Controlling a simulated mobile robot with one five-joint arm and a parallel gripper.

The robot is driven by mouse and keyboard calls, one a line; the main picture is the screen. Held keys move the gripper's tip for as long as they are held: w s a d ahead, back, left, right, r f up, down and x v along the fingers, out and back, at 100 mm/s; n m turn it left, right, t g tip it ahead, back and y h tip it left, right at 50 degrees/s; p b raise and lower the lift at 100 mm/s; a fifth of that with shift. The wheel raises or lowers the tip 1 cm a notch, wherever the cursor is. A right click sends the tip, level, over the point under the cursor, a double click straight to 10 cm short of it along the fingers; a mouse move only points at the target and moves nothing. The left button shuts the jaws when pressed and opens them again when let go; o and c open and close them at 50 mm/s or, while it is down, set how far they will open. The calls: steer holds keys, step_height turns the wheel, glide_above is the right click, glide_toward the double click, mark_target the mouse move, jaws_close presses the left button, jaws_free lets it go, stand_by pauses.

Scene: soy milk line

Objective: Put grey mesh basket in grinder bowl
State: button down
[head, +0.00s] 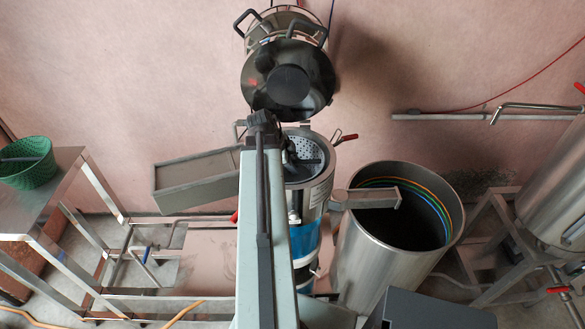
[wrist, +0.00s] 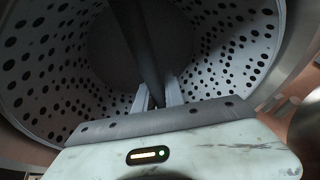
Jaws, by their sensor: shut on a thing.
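The grey mesh basket (wrist: 225,60) fills the upper part of the wrist view, its perforated wall curving around a dark inside. My gripper (wrist: 158,95) is shut on the dark bar that crosses the basket. In the head view a perforated part of the basket (head: 308,148) shows within the round mouth of the steel grinder bowl (head: 327,176). The basket looks at least partly inside the bowl; how deep it sits I cannot tell. My arm hides the left side of the bowl and most of the gripper in the head view.
An open dark lid (head: 288,78) stands tilted behind the bowl. A spout (head: 365,199) leads right to a large open steel drum (head: 440,255). A grey trough (head: 195,180) is on the left. A green basket (head: 27,162) sits on the far-left table.

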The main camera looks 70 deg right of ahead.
steer(key=c, duration=1.8)
jaws_free()
steer(key=shift+f, duration=0.15)
steer(key=o, duration=0.4)
steer(key=p+v, duration=1.1)
steer(key=v, duration=0.1)
